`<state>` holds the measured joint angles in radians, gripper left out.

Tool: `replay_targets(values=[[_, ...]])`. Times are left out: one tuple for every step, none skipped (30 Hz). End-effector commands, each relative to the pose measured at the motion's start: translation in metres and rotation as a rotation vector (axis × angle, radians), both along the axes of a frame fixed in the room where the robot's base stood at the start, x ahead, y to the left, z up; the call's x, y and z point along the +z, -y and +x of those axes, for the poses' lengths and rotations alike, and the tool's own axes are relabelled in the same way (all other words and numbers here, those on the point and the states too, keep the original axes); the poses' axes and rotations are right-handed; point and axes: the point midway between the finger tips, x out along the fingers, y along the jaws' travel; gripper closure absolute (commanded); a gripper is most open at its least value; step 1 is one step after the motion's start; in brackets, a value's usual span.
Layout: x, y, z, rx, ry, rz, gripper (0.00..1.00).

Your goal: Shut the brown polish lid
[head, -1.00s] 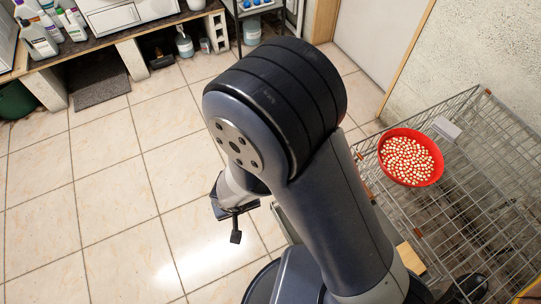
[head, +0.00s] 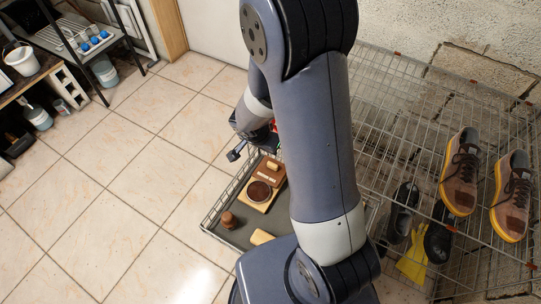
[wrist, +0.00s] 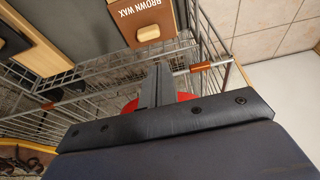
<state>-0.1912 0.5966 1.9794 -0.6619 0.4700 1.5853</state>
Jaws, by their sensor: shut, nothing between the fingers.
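The brown polish lid (head: 268,171), with a pale wooden knob, is open beside its box (head: 257,206), and the dark round polish (head: 259,190) lies uncovered. In the wrist view the lid (wrist: 125,12) shows its "BROWN WAX" lettering and knob (wrist: 148,33) at the top. My gripper (wrist: 158,70) is shut and empty, its tips apart from the knob in the picture.
The box stands on a grey tray in a wire rack (head: 207,222), with a brown-topped knob (head: 229,219) and a pale block (head: 262,237). Shoes (head: 460,172) stand on the wire shelf at right. Something red (wrist: 187,97) shows behind my fingers.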

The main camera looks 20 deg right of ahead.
Motion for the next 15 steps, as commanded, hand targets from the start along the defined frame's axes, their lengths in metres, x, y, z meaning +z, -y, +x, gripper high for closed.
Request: replay_targets(values=[[-0.002, 0.003, 0.0, -0.009, 0.001, -0.001, 1.0], [-0.003, 0.004, 0.001, -0.012, 0.001, -0.001, 1.0], [-0.006, 0.005, 0.001, -0.013, 0.0, -0.001, 1.0], [-0.009, 0.005, 0.002, -0.013, 0.0, -0.001, 1.0], [-0.012, 0.006, 0.002, -0.012, -0.001, -0.002, 1.0], [-0.017, 0.007, 0.003, -0.011, -0.003, -0.003, 1.0], [-0.022, 0.008, 0.004, -0.01, -0.003, -0.001, 1.0], [-0.027, 0.009, 0.005, -0.01, -0.003, -0.001, 1.0], [-0.033, 0.011, 0.007, -0.011, -0.003, -0.002, 1.0], [-0.038, 0.012, 0.008, -0.011, -0.003, -0.003, 1.0], [-0.043, 0.013, 0.009, -0.01, -0.003, -0.001, 1.0], [-0.05, 0.015, 0.011, -0.01, -0.003, -0.001, 1.0], [-0.055, 0.016, 0.012, -0.01, -0.003, -0.001, 1.0], [-0.059, 0.017, 0.013, -0.009, -0.002, -0.001, 1.0], [-0.065, 0.019, 0.014, -0.008, -0.002, -0.001, 1.0]])
